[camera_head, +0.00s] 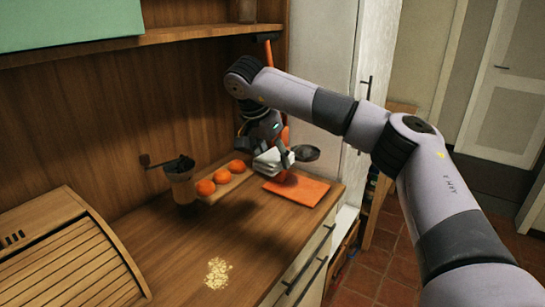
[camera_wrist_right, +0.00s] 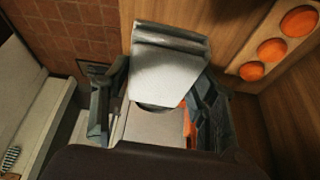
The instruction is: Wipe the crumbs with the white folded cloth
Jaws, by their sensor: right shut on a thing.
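The white folded cloth (camera_head: 272,161) is held in my right gripper (camera_head: 284,158), above the far end of the counter near an orange mat. In the right wrist view the cloth (camera_wrist_right: 168,80) sits between the two fingers of the gripper (camera_wrist_right: 160,105). The crumbs (camera_head: 218,272) are a pale yellowish patch on the near part of the wooden counter, apart from the cloth. My left gripper is not in view.
An orange mat (camera_head: 312,190) lies below the gripper. Several oranges (camera_head: 205,187) sit on a wooden board to its left. A coffee grinder (camera_head: 182,184) and a slatted bread box (camera_head: 60,255) stand further left. The counter around the crumbs is clear.

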